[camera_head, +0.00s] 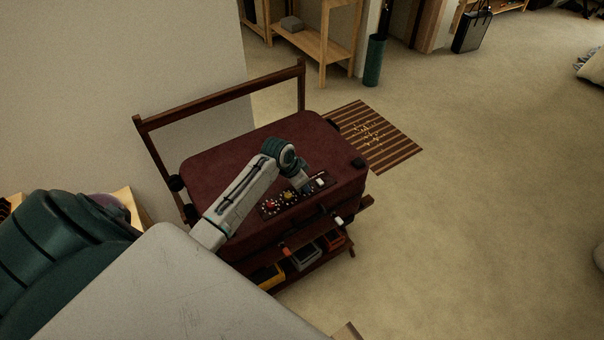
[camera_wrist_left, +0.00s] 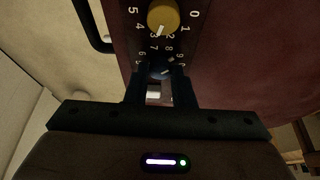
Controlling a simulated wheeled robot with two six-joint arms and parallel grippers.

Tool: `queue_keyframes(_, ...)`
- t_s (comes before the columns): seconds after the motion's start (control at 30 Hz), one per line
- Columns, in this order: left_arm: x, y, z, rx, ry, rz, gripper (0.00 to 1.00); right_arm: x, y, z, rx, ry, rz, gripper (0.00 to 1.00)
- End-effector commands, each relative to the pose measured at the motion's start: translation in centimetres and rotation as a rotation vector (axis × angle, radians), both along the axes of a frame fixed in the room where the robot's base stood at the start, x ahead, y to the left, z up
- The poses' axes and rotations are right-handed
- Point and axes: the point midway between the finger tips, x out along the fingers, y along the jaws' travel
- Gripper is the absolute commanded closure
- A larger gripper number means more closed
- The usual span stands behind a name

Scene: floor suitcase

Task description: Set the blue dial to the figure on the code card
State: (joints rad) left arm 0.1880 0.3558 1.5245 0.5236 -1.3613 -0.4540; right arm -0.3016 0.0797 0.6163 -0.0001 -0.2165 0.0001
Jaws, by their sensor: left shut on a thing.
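The blue dial (camera_wrist_left: 158,71) shows in the left wrist view, partly hidden between my fingers. Its light mark points up and right in that view, but I cannot tell the exact figure. My left gripper (camera_wrist_left: 161,84) is shut on this dial; the gripper also shows over the dial panel in the head view (camera_head: 306,188). The yellow dial (camera_wrist_left: 163,16) is beside it on the dark numbered panel (camera_wrist_left: 197,40). A small white piece (camera_head: 320,181) at the panel's right end may be the code card; no figure is readable. My right gripper is out of view.
The dark red suitcase (camera_head: 235,150) lies on a wooden rack (camera_head: 220,98). A red dial (camera_head: 270,206) is at the panel's left. Bins, including a grey one (camera_head: 305,257), stand below. A striped mat (camera_head: 385,142) lies behind. The floor at right is clear.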

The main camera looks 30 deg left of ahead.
Motion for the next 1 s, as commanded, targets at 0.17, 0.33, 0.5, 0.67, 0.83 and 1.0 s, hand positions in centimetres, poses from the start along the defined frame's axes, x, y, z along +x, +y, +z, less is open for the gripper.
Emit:
queue_keyframes(0.17, 0.0, -0.3, 0.8, -0.002, 0.000, 0.165, 1.00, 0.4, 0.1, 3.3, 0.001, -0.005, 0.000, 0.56)
queue_keyframes(0.33, 0.0, -0.4, 0.7, -0.002, -0.001, 0.326, 1.00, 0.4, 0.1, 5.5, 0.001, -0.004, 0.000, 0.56)
queue_keyframes(0.5, 0.0, -0.6, 0.7, -0.001, -0.001, 0.488, 1.00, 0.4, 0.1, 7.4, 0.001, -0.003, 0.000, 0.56)
queue_keyframes(0.67, 0.1, -0.8, 0.6, -0.002, -0.002, 0.639, 1.00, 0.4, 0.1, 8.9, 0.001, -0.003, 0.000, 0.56)
queue_keyframes(0.83, 0.1, -0.9, 0.5, -0.001, -0.001, 0.792, 1.00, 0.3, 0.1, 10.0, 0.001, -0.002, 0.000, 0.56)
queue_keyframes(1.0, 0.2, -0.9, 0.3, 0.000, -0.002, 0.926, 1.00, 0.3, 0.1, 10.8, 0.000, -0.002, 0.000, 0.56)
